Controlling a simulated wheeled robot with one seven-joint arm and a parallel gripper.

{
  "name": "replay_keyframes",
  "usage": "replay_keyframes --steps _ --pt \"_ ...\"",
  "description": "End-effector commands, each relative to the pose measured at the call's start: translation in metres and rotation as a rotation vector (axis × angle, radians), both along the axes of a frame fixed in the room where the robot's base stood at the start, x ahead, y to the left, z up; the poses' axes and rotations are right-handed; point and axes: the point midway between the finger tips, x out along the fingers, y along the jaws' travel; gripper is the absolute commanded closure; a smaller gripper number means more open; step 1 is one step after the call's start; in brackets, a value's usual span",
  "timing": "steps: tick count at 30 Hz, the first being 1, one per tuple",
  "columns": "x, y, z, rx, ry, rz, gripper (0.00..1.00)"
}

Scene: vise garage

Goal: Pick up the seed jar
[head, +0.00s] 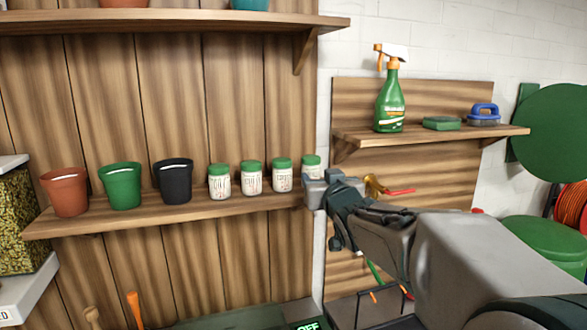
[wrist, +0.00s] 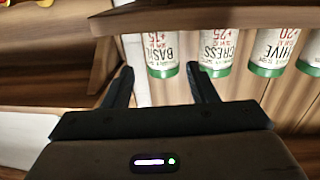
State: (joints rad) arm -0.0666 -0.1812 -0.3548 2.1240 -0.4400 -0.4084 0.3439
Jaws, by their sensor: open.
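Several seed jars with white labels and green lids stand in a row on the middle wooden shelf. In the head view they are a left jar (head: 219,184), a second jar (head: 251,179), a third jar (head: 283,176) and a rightmost jar (head: 311,163). My gripper (head: 314,188) is in front of the rightmost jar and hides its lower part. In the wrist view the jars appear lid-down. My open gripper (wrist: 159,70) has the jar labelled BASIL (wrist: 165,48) beyond and between its fingers, and the CRESS jar (wrist: 216,50) beside its right finger. Nothing is held.
Brown (head: 65,192), green (head: 121,187) and black (head: 173,182) pots stand left of the jars on the shelf (head: 150,222). An upper shelf (head: 170,20) runs above. A side shelf (head: 420,136) at right holds a spray bottle (head: 390,105), sponge and brush.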

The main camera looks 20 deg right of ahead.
Motion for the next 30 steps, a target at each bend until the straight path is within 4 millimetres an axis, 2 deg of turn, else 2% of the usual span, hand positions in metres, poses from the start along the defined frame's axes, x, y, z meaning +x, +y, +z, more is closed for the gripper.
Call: replay_keyframes --steps 6,16,24,30 --pt "0.03 -0.004 0.001 0.0 0.002 -0.001 0.48" --pt "0.048 -0.005 0.001 0.0 0.002 -0.001 0.48" --pt "0.08 -0.005 0.002 -0.001 0.003 0.0 0.48" --pt "0.093 -0.007 0.001 0.0 0.001 -0.002 0.48"
